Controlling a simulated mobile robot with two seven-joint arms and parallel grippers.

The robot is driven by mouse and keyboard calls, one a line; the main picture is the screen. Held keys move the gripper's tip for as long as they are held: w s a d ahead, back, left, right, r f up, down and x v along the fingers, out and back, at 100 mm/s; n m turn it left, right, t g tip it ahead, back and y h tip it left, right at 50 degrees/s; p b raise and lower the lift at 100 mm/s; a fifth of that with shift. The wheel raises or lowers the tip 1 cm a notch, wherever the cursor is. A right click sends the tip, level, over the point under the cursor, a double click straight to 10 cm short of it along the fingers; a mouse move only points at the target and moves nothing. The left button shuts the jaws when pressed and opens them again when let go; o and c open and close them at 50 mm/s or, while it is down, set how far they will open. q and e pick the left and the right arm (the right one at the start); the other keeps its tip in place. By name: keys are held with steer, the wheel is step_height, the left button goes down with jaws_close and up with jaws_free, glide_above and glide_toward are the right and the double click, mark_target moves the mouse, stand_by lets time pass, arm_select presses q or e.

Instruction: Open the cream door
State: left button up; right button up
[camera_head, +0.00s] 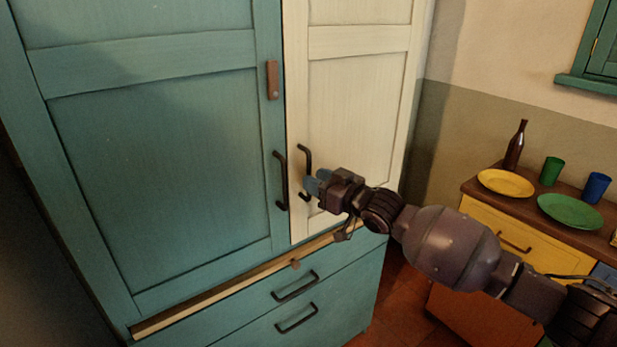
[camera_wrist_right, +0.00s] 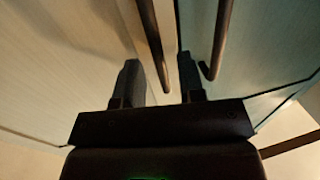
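The cream door (camera_head: 355,105) is the right door of a tall teal cupboard and looks shut, about flush with the teal door. Its dark bar handle (camera_head: 307,158) stands upright near its left edge. My right gripper (camera_head: 315,182) is at the lower part of this handle. In the right wrist view, the cream door (camera_wrist_right: 60,75) is on the left. The gripper's two fingers (camera_wrist_right: 158,78) are apart, with the end of the cream door's handle (camera_wrist_right: 150,35) between them and gaps showing. My left gripper is not in view.
The teal door (camera_head: 160,170) has its own dark handle (camera_head: 281,180) close beside; it shows right of my fingers (camera_wrist_right: 220,40). A brown latch piece (camera_head: 272,80) sits on the teal door. Drawers (camera_head: 300,295) lie below. A low cabinet with plates (camera_head: 506,183), cups and a bottle (camera_head: 515,147) stands right.

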steer(key=shift+x, duration=1.5)
jaws_close()
